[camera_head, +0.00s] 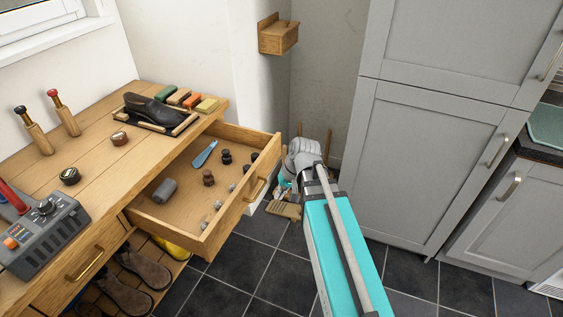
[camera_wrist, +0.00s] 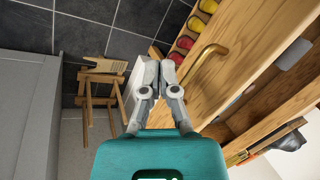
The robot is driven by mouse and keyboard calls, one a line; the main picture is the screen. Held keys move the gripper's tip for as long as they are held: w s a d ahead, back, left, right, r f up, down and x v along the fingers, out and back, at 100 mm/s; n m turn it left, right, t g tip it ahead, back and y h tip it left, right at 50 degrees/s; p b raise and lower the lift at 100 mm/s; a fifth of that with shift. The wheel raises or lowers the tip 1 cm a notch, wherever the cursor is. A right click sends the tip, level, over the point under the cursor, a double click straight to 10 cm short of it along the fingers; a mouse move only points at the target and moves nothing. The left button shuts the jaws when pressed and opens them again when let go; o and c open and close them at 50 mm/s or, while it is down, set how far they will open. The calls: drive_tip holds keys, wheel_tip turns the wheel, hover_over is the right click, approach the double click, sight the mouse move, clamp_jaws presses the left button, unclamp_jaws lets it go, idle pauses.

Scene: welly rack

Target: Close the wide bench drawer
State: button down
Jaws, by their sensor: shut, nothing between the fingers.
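The wide bench drawer (camera_head: 215,240) is pulled well out of the wooden bench (camera_head: 95,165) in the head view. Its front panel, with a brass handle (camera_head: 256,188), faces right. In the wrist view the drawer front (camera_wrist: 232,75) runs diagonally at the right, and the handle (camera_wrist: 205,62) is just right of the fingertips. My gripper (camera_wrist: 158,65) is shut and empty, outside the drawer beside its front. I cannot tell whether it touches. In the head view my arm largely hides the gripper.
The drawer holds a grey roll (camera_head: 165,190), a blue tool (camera_head: 205,153) and several small jars. Boots (camera_head: 140,268) stand below the bench. Grey cabinets (camera_head: 420,165) stand at the right. A wooden rack (camera_wrist: 100,95) stands left of my gripper. Dark floor tiles (camera_head: 240,270) are clear in front.

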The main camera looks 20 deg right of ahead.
drive_tip(key=w+d+f+m+t+y+b, duration=0.1)
drive_tip(key=w+d+f+t+y+b, duration=0.1)
drive_tip(key=w+f+y+b, duration=0.3)
drive_tip(key=m+t+y+b, duration=0.5)
drive_tip(key=t+b, duration=0.3)
drive_tip(key=b, duration=0.9)
approach(277, 150)
drive_tip(key=v, duration=0.6)
drive_tip(key=shift+d+f, duration=0.15)
drive_tip(key=shift+f, duration=0.1)
drive_tip(key=x, duration=1.4)
drive_tip(key=shift+s+r, duration=0.1)
